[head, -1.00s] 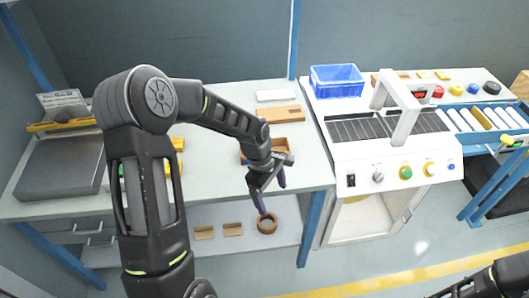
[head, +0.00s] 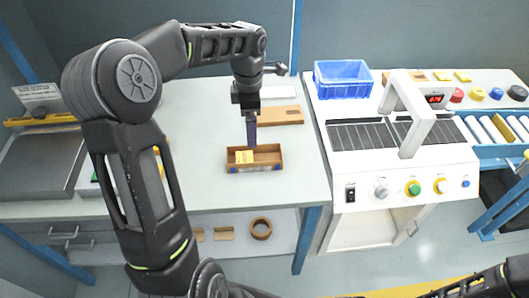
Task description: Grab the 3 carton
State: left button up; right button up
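A small open-topped brown box (head: 270,170) with blue marks at its front corners lies on the left bench; small yellow pieces (head: 245,157) are inside it. My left gripper (head: 251,143) points straight down at the back edge of this box. Its fingers overlap in the head view, so their gap is hidden, and contact with the box is unclear. A flat brown carton-like piece (head: 281,116) lies behind the box. Small brown folded pieces (head: 224,233) lie on the lower shelf, partly hidden by my arm. My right arm shows at the bottom right, its gripper out of frame.
A brown tape ring (head: 261,229) is on the lower shelf. A grey flat device (head: 45,165) is at the far left. The bench front right of the box is clear.

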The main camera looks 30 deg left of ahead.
pick_arm(q)
notch_tip(320, 180, down, 7)
jog(key=b, duration=0.5)
jog(key=shift+w+r+b, duration=0.15)
jog(key=shift+w+b, duration=0.25)
jog(key=shift+f, duration=1.3)
jog(key=shift+f+p, duration=0.4)
jog(key=shift+f, duration=0.05)
notch_tip(320, 180, down, 4)
jog(key=shift+f+p, duration=0.15)
jog(key=shift+p, duration=0.3)
